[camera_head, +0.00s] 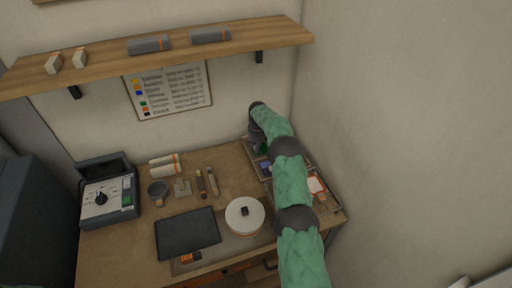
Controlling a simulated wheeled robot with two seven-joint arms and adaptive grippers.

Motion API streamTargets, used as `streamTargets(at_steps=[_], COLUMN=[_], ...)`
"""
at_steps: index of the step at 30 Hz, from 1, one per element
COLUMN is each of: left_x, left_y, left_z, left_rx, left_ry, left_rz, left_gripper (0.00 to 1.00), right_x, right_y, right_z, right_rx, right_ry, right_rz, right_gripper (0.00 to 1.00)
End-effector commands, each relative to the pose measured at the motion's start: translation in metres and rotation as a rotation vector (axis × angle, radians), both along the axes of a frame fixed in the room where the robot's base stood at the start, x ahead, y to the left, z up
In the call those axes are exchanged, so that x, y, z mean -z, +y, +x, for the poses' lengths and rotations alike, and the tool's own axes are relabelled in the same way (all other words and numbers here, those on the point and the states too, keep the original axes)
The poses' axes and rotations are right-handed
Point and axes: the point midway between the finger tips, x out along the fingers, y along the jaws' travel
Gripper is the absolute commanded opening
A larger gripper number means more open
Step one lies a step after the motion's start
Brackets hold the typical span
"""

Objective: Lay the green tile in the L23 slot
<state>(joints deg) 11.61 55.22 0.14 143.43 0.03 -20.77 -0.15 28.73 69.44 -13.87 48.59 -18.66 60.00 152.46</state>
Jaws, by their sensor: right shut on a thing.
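My right arm, in a green sleeve, reaches in from the bottom right to the back right of the bench. My right gripper (256,143) is shut on the green tile (262,149), low over a slotted tray (254,157). Only a small green patch of the tile shows; the arm hides much of it. A blue piece (266,165) lies in the tray close by. Slot labels are too small to read, so I cannot tell which slot is L23. My left gripper is not in view.
A white round lidded thing (245,216) and a dark flat tray (187,234) sit at the front. A control box (109,195) stands at the left. A compartment tray with an orange-edged piece (316,185) is right of my arm. A wooden shelf (105,57) overhangs the back; walls are close.

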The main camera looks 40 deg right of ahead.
Motion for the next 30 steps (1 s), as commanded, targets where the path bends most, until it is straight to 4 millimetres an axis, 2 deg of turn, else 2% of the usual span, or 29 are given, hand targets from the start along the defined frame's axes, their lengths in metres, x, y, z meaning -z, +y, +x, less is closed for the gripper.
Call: streamTargets(at_steps=[11, 12, 14, 15, 24, 30], left_x=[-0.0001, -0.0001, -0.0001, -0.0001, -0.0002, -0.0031], left_y=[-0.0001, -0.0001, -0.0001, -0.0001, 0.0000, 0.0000], left_z=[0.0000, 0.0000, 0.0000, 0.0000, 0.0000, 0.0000], left_rx=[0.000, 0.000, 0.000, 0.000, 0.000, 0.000], left_ry=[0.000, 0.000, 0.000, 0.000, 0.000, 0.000], left_rz=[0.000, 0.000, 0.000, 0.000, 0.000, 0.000], left_gripper=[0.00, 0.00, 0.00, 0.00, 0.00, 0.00], right_x=[-0.0003, -0.0002, -0.0002, -0.0001, 0.0001, -0.0078], right_y=[0.0000, 0.0000, 0.0001, 0.0001, 0.0003, 0.0001], right_z=[0.0002, 0.0001, 0.0001, 0.0001, -0.0001, 0.0002], right_rx=[0.000, 0.000, 0.000, 0.000, 0.000, 0.000], right_ry=[0.000, 0.000, 0.000, 0.000, 0.001, 0.000], right_rz=[0.000, 0.000, 0.000, 0.000, 0.001, 0.000], right_gripper=[0.00, 0.31, 0.48, 0.53, 0.53, 0.53])
